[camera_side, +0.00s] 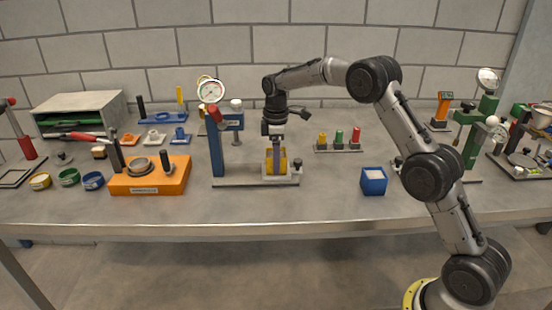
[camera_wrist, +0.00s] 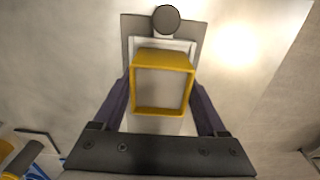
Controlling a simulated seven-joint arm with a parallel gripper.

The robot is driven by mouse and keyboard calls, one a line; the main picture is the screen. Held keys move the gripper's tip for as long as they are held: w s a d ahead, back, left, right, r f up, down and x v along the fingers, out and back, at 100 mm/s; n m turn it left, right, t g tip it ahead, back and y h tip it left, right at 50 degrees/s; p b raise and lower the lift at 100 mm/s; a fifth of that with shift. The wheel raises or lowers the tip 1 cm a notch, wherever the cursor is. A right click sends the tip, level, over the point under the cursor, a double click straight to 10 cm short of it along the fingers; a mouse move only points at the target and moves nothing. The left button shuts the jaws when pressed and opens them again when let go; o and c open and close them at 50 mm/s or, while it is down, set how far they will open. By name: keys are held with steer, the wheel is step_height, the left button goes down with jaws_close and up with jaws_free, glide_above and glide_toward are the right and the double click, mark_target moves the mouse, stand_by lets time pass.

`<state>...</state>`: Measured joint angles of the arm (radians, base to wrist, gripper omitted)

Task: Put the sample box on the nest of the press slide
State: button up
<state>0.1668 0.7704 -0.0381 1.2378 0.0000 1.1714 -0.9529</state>
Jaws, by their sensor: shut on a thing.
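The sample box is a yellow, square, open-topped box (camera_side: 283,163). It also shows in the wrist view (camera_wrist: 164,57), between the two dark fingers of my gripper (camera_wrist: 161,88). In the side view my gripper (camera_side: 276,150) points straight down and is shut on the box. The press slide (camera_wrist: 134,40) is a grey plate with a dark round knob (camera_wrist: 166,19). A pale nest (camera_wrist: 178,44) on it shows around the box's far edge. The box appears roughly lined up over the nest. I cannot tell whether it rests there or hangs just above.
The blue press column (camera_side: 216,150) with a dial gauge (camera_side: 210,91) stands close left of my gripper. A blue box (camera_side: 373,182) is to the right. An orange fixture (camera_side: 150,187) is to the left. Several coloured pegs (camera_side: 339,138) stand behind right. The front bench strip is clear.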

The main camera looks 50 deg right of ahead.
steer(key=shift+f, duration=0.1)
steer(key=o, duration=1.6)
steer(key=shift+c, duration=0.2)
step_height(320, 180, up, 12)
steer(key=shift+r, duration=0.2)
